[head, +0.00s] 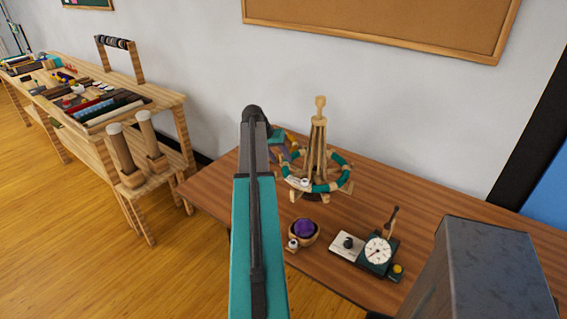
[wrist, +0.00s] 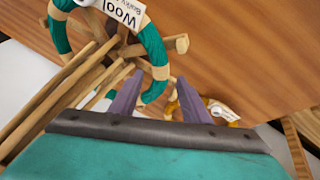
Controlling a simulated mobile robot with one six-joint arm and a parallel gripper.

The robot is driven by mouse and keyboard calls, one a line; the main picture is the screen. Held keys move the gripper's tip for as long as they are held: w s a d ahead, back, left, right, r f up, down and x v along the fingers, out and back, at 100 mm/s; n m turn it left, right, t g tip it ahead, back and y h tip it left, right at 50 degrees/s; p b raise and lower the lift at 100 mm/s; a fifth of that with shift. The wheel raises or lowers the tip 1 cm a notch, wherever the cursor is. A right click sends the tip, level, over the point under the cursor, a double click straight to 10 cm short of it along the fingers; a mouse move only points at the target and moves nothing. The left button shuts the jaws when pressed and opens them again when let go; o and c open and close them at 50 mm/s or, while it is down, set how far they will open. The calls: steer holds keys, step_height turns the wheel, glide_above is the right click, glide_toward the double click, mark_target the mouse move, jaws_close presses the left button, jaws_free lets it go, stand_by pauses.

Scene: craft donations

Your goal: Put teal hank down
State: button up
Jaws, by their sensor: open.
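The teal hank, a ring of teal with tan bands, lies around the central post of a wooden swift (head: 319,137), resting on its spread arms. The hank (head: 324,187) carries a white tag, which reads "Wool" in the wrist view. In the wrist view the near side of the hank (wrist: 154,51) reaches the space between my two purple fingertips. My gripper (wrist: 158,86) is open, with a finger on each side of that stretch and gaps visible. In the head view my gripper (head: 287,151) is at the hank's left edge, partly hidden by my arm.
On the brown table (head: 218,187) stand a bowl with a purple ball (head: 305,228) and a dial scale (head: 377,251), both in front of the swift. A wooden bench (head: 170,103) with craft goods stands at left. The table's left end is clear.

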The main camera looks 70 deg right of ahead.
steer(key=b+v, duration=0.1)
steer(key=v, duration=0.8)
steer(key=shift+b, duration=0.3)
